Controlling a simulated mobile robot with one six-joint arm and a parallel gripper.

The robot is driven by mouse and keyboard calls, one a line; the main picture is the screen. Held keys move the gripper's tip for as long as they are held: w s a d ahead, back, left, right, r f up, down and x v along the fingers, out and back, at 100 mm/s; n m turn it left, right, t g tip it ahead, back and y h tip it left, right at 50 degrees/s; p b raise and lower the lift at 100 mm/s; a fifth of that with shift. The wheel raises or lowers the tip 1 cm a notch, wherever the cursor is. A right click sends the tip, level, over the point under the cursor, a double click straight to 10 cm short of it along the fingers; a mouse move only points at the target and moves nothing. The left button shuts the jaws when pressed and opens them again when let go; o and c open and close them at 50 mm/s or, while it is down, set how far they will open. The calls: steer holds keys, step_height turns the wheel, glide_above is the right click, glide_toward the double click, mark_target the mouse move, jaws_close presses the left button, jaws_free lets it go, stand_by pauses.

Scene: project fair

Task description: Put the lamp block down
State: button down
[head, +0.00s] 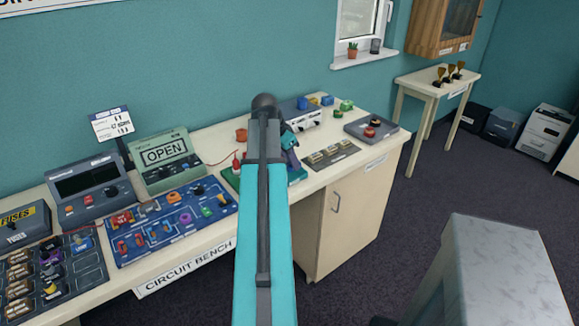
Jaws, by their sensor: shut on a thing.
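My teal arm reaches up the middle of the head view over the circuit bench (215,262). My gripper (292,158) shows only in part, just right of the arm's dark end, low over the bench top near a green base (297,175). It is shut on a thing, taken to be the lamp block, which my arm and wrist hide. I cannot tell whether that block touches anything below it. A blue circuit board (168,240) with several coloured blocks lies left of my arm.
A green meter reading OPEN (165,160) and a dark grey meter (90,190) stand along the back. Right of my gripper are a contact tray (328,155) and a box with red buttons (371,130). A grey marble-topped stand (505,270) is at front right.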

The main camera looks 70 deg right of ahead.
mark_target(288, 168)
steer(key=shift+w+d, duration=0.25)
steer(key=shift+w, duration=0.4)
steer(key=shift+s+f+p, duration=0.1)
steer(key=shift+f+p, duration=0.65)
steer(key=shift+f, duration=1.05)
steer(key=shift+a+f+b, duration=0.3)
steer(key=shift+f+b, duration=0.05)
steer(key=shift+f, duration=0.3)
steer(key=c, duration=1.5)
jaws_free()
steer(key=shift+f, duration=0.15)
steer(key=shift+s+a, duration=0.1)
steer(key=shift+d+r, duration=0.2)
steer(key=shift+r, duration=0.5)
steer(key=b+v, duration=0.1)
steer(key=v, duration=1.1)
steer(key=shift+d+r, duration=0.15)
